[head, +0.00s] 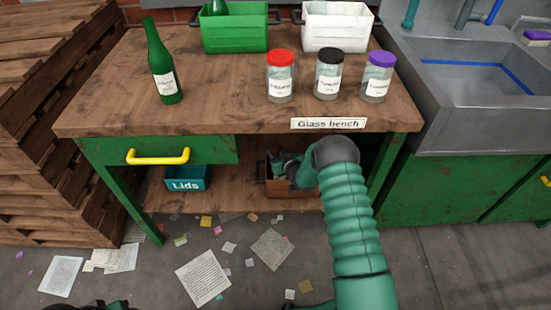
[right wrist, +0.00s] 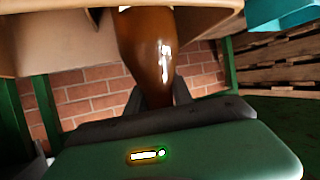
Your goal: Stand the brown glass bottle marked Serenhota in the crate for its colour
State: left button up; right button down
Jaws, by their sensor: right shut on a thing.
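My right gripper (head: 290,165) reaches under the bench top, at the brown crate (head: 307,188) on the lower shelf. In the right wrist view the brown glass bottle (right wrist: 150,48) stands between the dark fingers, and the gripper is shut on it. A bit of white shows at the bottle's top edge in that view; no name can be read. In the head view my arm and hand hide most of the bottle and crate. I cannot tell whether the bottle touches the crate floor. My left gripper does not show clearly.
On the bench top (head: 210,105) stand a green bottle (head: 161,65), a green crate (head: 235,36), a white crate (head: 335,32) and three lidded jars (head: 329,75). A teal Lids box (head: 186,179) is left of the brown crate. Papers litter the floor.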

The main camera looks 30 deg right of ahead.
jog(key=shift+d+f, duration=0.1)
jog(key=shift+f, duration=0.2)
jog(key=c, duration=1.1)
grip_release()
jog(key=shift+r, duration=0.1)
